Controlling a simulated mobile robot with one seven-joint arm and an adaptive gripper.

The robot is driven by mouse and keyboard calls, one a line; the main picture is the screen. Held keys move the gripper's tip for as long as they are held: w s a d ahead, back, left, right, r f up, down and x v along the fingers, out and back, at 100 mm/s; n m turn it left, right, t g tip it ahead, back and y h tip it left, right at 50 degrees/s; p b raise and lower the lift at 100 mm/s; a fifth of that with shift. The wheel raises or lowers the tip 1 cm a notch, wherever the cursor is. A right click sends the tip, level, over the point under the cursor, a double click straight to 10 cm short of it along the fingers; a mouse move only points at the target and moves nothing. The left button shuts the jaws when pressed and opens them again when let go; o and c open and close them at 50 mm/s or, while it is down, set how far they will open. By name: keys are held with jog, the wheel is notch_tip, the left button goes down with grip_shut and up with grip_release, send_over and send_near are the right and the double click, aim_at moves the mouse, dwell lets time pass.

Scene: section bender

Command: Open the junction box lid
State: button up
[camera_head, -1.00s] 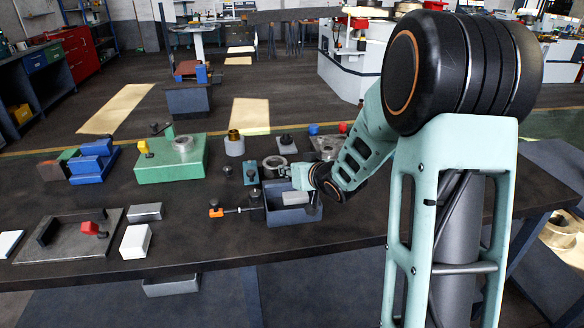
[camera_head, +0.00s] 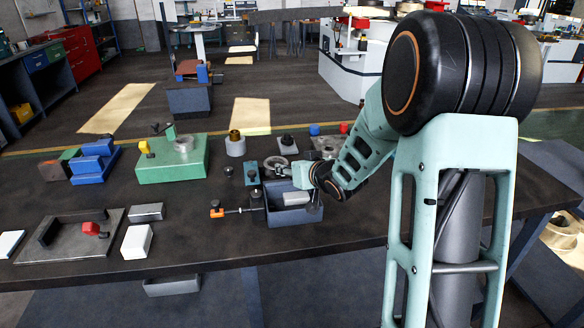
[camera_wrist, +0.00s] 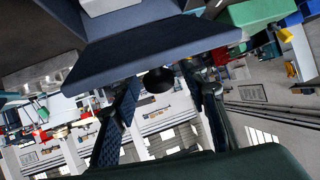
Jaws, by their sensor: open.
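The junction box (camera_head: 293,216) is a slate-blue open-topped box near the table's front edge. A slate-blue panel, which looks like its raised lid (camera_head: 279,186), stands tilted at the back of the box. In the wrist view the lid (camera_wrist: 150,50) spans the upper part, with a round black knob (camera_wrist: 158,80) just past its edge. My gripper (camera_wrist: 163,76) is open, its fingers apart with the knob between them in the picture. I cannot tell whether they touch the knob or lid. In the head view my gripper (camera_head: 308,184) is at the box, partly hidden by my wrist.
An orange-ended rod (camera_head: 234,211) lies left of the box. Small fixtures, including a dark knobbed post (camera_head: 251,174) and a ring part (camera_head: 276,166), crowd behind it. A green plate (camera_head: 160,172) is at back left. The table front between box and white block (camera_head: 137,241) is clear.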

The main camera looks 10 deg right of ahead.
jog(key=v, duration=1.2)
jog(key=shift+d, duration=0.1)
